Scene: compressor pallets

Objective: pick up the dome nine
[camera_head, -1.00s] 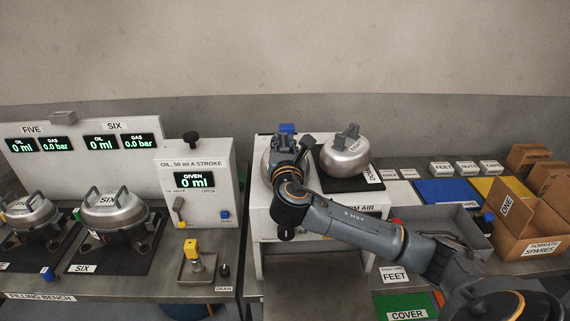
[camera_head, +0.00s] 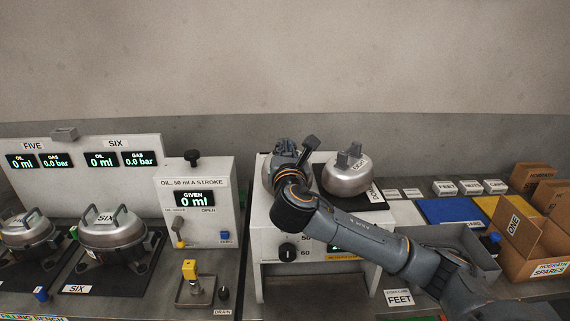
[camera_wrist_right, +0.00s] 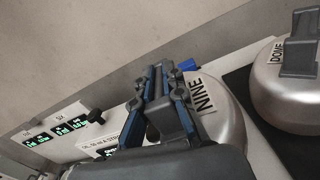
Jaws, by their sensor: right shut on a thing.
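Dome nine is a silvery rounded dome with a NINE label in the right wrist view (camera_wrist_right: 222,128). In the head view only a sliver of the dome (camera_head: 267,174) shows beside my right gripper (camera_head: 285,152). My right gripper, also in the right wrist view (camera_wrist_right: 160,95), is shut on the grey handle on top of dome nine, with its blue-lined fingers on either side. The dome's underside is hidden, so I cannot tell whether it is clear of the white unit below. My left gripper is not in view.
The white dosing unit (camera_head: 196,205) stands to the left. Domes five and six sit on black mats farther left. Cardboard boxes (camera_head: 528,235) stand at the right.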

